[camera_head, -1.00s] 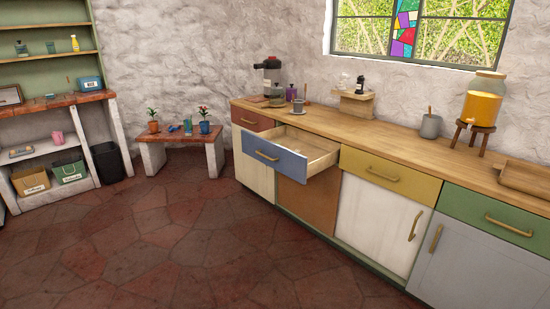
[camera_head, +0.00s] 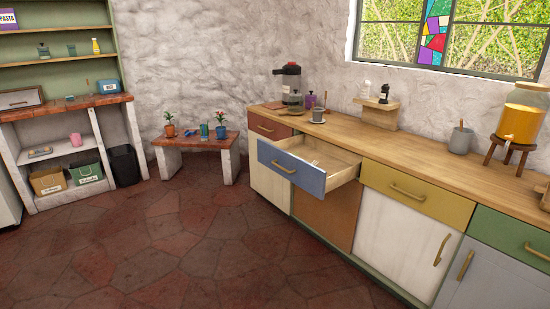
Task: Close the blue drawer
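The blue drawer (camera_head: 291,169) is pulled out from the wooden counter, between the red drawer and the yellow drawer. Its blue front has a brass bar handle (camera_head: 283,168). The open top shows a pale wooden inside with what looks like a small light utensil (camera_head: 314,163) in it. Neither of my grippers is in view.
The red drawer (camera_head: 270,127), yellow drawer (camera_head: 415,194) and green drawer (camera_head: 510,238) are shut. The counter top (camera_head: 400,153) holds a coffee maker, cups and a drink dispenser (camera_head: 524,112). A low bench (camera_head: 195,142) with plants stands at the back. The stone floor (camera_head: 190,250) before the drawer is clear.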

